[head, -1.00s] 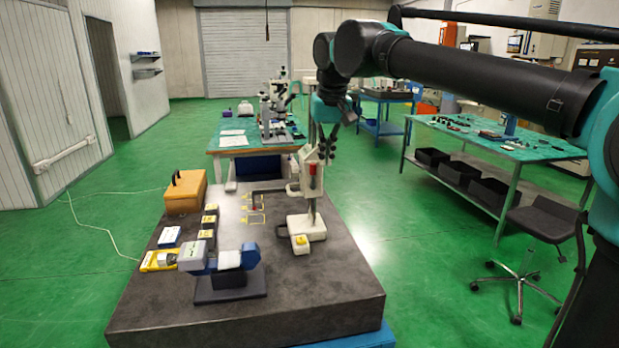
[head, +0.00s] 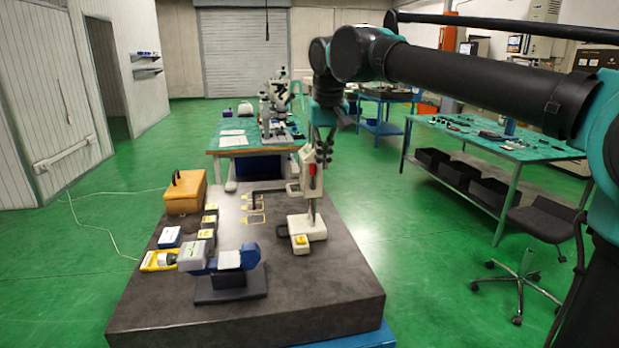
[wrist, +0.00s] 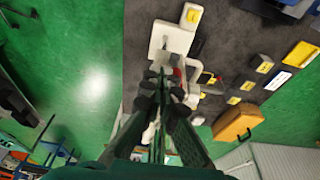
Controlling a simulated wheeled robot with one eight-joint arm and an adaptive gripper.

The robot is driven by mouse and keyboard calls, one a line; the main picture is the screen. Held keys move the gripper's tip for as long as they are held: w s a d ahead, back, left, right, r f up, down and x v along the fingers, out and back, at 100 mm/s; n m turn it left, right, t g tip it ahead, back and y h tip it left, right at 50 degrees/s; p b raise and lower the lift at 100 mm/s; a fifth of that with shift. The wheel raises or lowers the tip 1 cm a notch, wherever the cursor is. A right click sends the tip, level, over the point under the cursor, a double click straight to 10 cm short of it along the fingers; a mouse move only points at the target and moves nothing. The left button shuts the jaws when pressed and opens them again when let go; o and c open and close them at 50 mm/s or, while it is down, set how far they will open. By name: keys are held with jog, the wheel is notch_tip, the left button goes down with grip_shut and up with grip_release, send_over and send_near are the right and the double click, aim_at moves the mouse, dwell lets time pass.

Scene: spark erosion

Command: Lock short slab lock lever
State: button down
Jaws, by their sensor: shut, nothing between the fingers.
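A white measuring stand (head: 308,226) with an upright column and a red part (head: 313,182) stands on the dark slab (head: 330,285). The stand's base also shows in the wrist view (wrist: 172,38), beyond my fingers. My gripper (head: 323,158) is shut and empty. It points down at the upper part of the stand, and in the wrist view its fingers (wrist: 167,82) overlap the column and the red part. I cannot tell whether they touch. I cannot make out a lock lever for certain; my fingers may hide it.
A blue and grey device (head: 228,272) stands at the slab's front. An orange case (head: 185,192), small yellow-labelled blocks (head: 207,234) and a yellow tray (head: 158,261) lie on the left. The slab's front right is clear. A green-topped bench (head: 232,141) stands behind.

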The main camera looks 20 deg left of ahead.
aim_at(298, 169)
jog(key=shift+s+a+f, duration=0.1)
jog(key=shift+s+a, duration=0.35)
jog(key=shift+a, duration=0.25)
jog(key=shift+s+a, duration=0.4)
jog(key=shift+a, duration=0.3)
jog(key=shift+a+f, duration=0.1)
jog(key=shift+s+a+f, duration=0.4)
jog(key=shift+s+a, duration=0.1)
jog(key=shift+a, duration=0.25)
jog(key=shift+s+a+f, duration=0.3)
jog(key=shift+a+f, duration=0.15)
jog(key=shift+f, duration=0.1)
jog(key=w+v, duration=0.1)
jog(key=v, duration=0.5)
jog(key=shift+a, duration=0.35)
jog(key=shift+w+r, duration=0.1)
dwell(0.5)
